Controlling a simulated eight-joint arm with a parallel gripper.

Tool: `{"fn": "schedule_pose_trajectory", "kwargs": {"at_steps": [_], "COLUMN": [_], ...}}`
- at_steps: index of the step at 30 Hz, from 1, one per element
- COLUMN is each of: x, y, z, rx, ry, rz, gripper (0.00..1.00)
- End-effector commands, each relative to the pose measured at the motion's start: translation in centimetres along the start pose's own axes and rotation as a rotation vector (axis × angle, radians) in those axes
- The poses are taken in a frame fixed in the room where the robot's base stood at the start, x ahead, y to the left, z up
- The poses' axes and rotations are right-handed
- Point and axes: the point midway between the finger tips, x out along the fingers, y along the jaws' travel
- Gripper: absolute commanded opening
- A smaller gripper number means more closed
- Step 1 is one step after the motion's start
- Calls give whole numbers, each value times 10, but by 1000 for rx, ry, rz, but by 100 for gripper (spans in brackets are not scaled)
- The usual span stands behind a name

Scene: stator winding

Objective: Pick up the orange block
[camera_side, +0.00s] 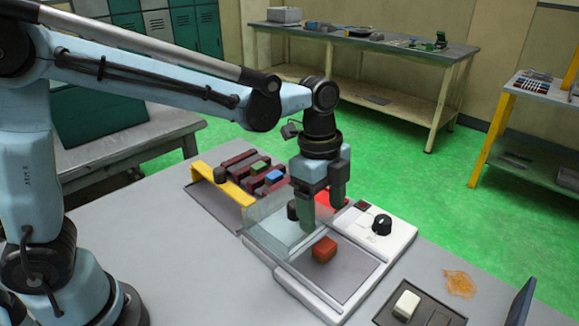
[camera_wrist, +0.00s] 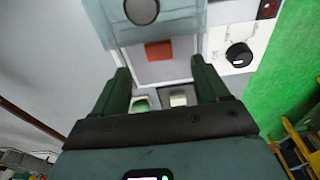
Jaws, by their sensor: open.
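The orange block (camera_side: 324,249) sits on the grey plate of a white-edged device (camera_side: 352,277) in the side view. In the wrist view the orange block (camera_wrist: 158,50) lies beyond my fingertips, near the middle. My gripper (camera_side: 322,212) points down above the device, behind and above the block in the side view. Its two fingers (camera_wrist: 160,70) are apart with nothing between them, and the block is not touched.
A clear panel (camera_side: 272,228) stands at the device's left side. A white knob unit (camera_side: 372,232) is to the right. A dark rack (camera_side: 235,168) with green and blue blocks lies behind. A tray with a white block (camera_side: 406,304) is at front right, near an orange stain (camera_side: 459,283).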

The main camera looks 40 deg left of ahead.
Motion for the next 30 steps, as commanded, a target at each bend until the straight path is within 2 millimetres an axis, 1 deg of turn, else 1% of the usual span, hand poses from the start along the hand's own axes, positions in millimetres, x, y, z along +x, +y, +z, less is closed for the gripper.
{"fn": "schedule_pose_trajectory", "kwargs": {"at_steps": [1,3,11,18,21,24,30], "x": [7,14,29,61,69,72,72], "y": [0,0,0,2,3,3,3], "z": [0,0,-2,-6,-6,-5,-5], "rx": [0,0,-2,-1,-2,-2,-3], "ry": [0,0,0,0,0,0,0], "rz": [0,-1,-1,-1,-1,-1,-1], "gripper": [74,74,74,74,74,74,74]}}
